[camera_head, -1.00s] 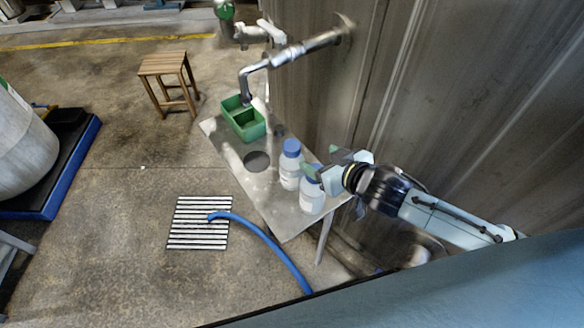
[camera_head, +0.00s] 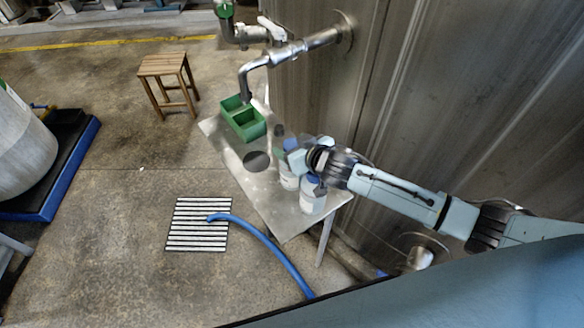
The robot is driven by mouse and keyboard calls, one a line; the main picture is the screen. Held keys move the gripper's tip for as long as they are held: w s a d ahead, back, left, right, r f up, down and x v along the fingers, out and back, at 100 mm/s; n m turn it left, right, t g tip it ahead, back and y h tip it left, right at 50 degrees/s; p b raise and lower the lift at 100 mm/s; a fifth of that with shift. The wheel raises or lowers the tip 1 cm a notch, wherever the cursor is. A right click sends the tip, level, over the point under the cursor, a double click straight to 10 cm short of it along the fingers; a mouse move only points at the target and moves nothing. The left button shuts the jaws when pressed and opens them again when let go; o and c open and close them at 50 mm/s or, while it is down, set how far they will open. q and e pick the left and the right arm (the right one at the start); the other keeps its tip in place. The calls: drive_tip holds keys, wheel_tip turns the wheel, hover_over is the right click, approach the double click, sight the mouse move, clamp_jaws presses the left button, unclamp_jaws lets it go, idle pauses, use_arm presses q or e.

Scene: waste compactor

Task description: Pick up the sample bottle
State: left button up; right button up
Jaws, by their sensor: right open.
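Two white sample bottles with blue caps stand upright on the metal table (camera_head: 270,208). The farther bottle (camera_head: 288,181) has its cap and upper part hidden by my right gripper. The nearer bottle (camera_head: 312,202) stands just right of it, its cap partly covered by my right wrist. My right gripper (camera_head: 281,146) is open at the top of the farther bottle, coming in from the right. I cannot tell whether its fingers touch the bottle. My left gripper is not in view.
A green divided bin (camera_head: 258,131) sits at the table's far end under a metal pipe (camera_head: 290,52). A dark round hole (camera_head: 257,161) is in the tabletop. A metal wall (camera_head: 400,90) bounds the right side. A blue hose (camera_head: 272,246) lies on the floor.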

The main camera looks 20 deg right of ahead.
drive_tip(key=shift+w+a+f, duration=0.1)
drive_tip(key=shift+w+f, duration=0.1)
drive_tip(key=shift+w, duration=0.15)
clamp_jaws()
drive_tip(key=shift+r, duration=0.1)
